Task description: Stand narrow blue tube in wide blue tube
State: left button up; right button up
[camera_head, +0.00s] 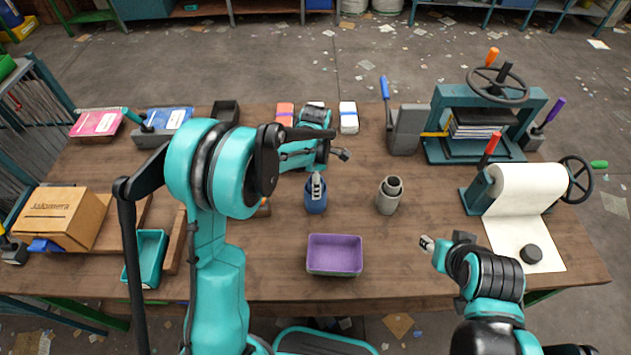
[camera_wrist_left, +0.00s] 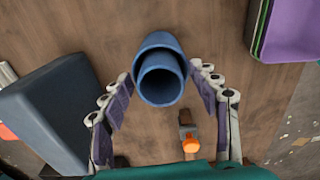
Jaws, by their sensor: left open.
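A wide blue tube (camera_wrist_left: 153,45) stands upright on the table in the left wrist view. The narrow blue tube (camera_wrist_left: 161,84) shows inside its outline as a smaller round rim, seemingly standing in it. In the head view blue tube wall (camera_head: 316,206) shows below a grey finger, which hides the top. My left gripper (camera_wrist_left: 161,92) is open, its purple-padded fingers on either side of the tubes with nothing clamped. Whether a pad touches the wall is unclear. My right gripper (camera_head: 427,243) is over the right front of the table, apart from the tubes; its jaw opening is too small to judge.
A grey tube (camera_head: 388,205) with a narrower ring inside stands to the right. A purple bin (camera_head: 335,271) lies nearer the front edge. A dark block (camera_wrist_left: 50,112) and an orange-tipped item (camera_wrist_left: 190,146) are near my left fingers. Bare wood lies right of the bin.

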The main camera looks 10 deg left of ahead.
pick_arm(q)
jog(key=s+a+r+m+t+p, duration=0.1)
jog(key=s+r+m+p, duration=0.1)
jog(key=r, duration=0.7)
jog(key=s+r+m+t+p, duration=0.1)
jog(key=s+r+m+p, duration=0.15)
jog(key=r, duration=0.55)
jog(key=s+a+m+t, duration=0.1)
jog(key=s+m+t, duration=0.1)
jog(key=s+m, duration=0.6)
jog(key=s+a+r+m+t+b, duration=0.1)
jog(key=s+m+t, duration=0.2)
jog(key=s+m, duration=0.5)
jog(key=shift+a+m, duration=0.35)
jog(key=shift+m, duration=0.1)
jog(key=shift+r, duration=0.1)
notch_tip(320, 180, down, 7)
jog(key=b, duration=0.7)
